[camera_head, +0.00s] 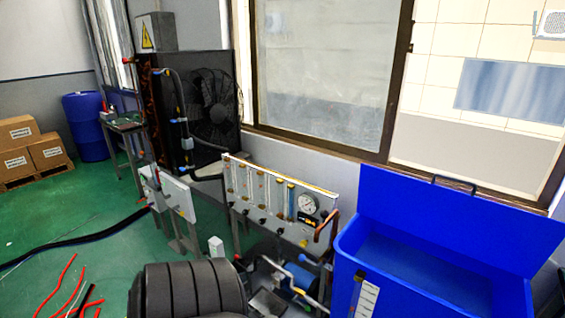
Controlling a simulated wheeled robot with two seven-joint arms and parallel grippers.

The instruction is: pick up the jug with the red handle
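I cannot make out a jug with a red handle for certain. Small red items (104,106) show on or beside a small stand (124,124) at the far left back, but they are too small to identify. Neither of my grippers shows in this view.
A blue open-lidded bin (345,262) stands at the right front. A gauge panel (238,188) is in the middle, below a window (325,75). A large fan (212,98), a blue barrel (84,135) and cardboard boxes (48,150) stand behind. A black hose (80,239) crosses the green floor.

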